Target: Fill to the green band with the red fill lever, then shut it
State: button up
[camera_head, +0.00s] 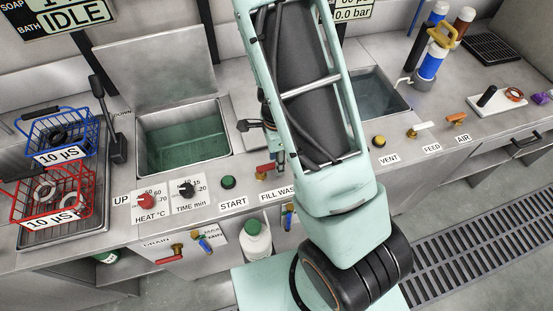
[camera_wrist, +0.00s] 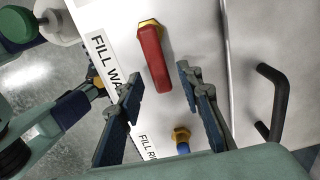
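The red fill lever (camera_wrist: 153,55) hangs from a brass nut beside the label "FILL WA…" in the wrist view. It also shows beside my arm in the head view (camera_head: 265,169). My gripper (camera_wrist: 159,74) is open, with one finger on each side of the lever's lower end in the picture. I see no contact; the depth between them is unclear. The wash tank (camera_head: 228,140) stands open at left, its inside tinted green. I cannot make out a separate green band or a clear liquid level. My arm hides most of the gripper in the head view.
A blue-handled lever (camera_wrist: 183,146) sits below the red one, by a "FILL RI…" label. A black handle (camera_wrist: 273,103) is at right. Red (camera_head: 53,193) and blue (camera_head: 60,130) baskets stand left of the tank. A red drain lever (camera_head: 170,259) is lower on the front.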

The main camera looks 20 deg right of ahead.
notch_tip(320, 180, up, 12)
dwell(0.6)
dwell(0.5)
